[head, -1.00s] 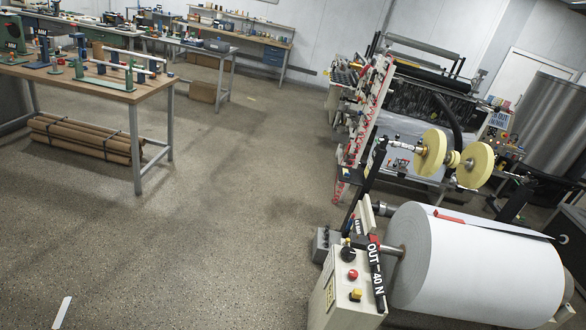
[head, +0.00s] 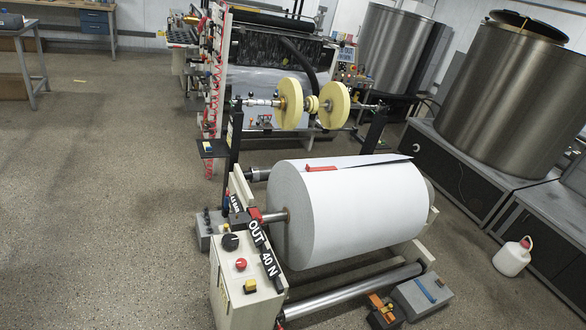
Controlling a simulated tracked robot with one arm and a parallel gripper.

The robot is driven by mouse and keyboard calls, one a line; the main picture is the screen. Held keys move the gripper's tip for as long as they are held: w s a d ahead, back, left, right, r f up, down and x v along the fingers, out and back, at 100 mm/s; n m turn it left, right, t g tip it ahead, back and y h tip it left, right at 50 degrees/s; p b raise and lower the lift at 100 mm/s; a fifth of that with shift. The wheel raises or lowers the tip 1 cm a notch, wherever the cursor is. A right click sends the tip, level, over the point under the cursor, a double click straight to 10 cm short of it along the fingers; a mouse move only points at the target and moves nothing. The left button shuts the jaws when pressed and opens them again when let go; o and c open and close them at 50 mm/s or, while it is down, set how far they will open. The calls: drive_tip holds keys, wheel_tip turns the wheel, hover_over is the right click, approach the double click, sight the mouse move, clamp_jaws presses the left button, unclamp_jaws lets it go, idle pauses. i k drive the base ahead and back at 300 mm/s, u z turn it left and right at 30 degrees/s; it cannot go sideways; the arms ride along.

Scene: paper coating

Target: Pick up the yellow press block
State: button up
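I cannot single out the yellow press block for certain. A small yellow-orange item (head: 381,309) with dark parts sits low at the front, beside a grey box; its lower end is close to the picture's bottom edge. A square yellow button (head: 250,286) is on the cream control box of the roll stand. Two pale yellow discs (head: 290,103) are on a shaft behind the paper roll. My gripper is not in view.
A large white paper roll (head: 345,210) lies on its stand in the middle. A grey box (head: 422,297) with a blue strip is at its front right. Steel tanks (head: 505,90) and a white jug (head: 512,257) stand at right. Open floor (head: 90,220) spreads at left.

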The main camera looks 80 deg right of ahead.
sight(250, 287)
drive_tip(key=z, duration=1.95)
drive_tip(key=i, duration=1.05)
drive_tip(key=z, duration=0.05)
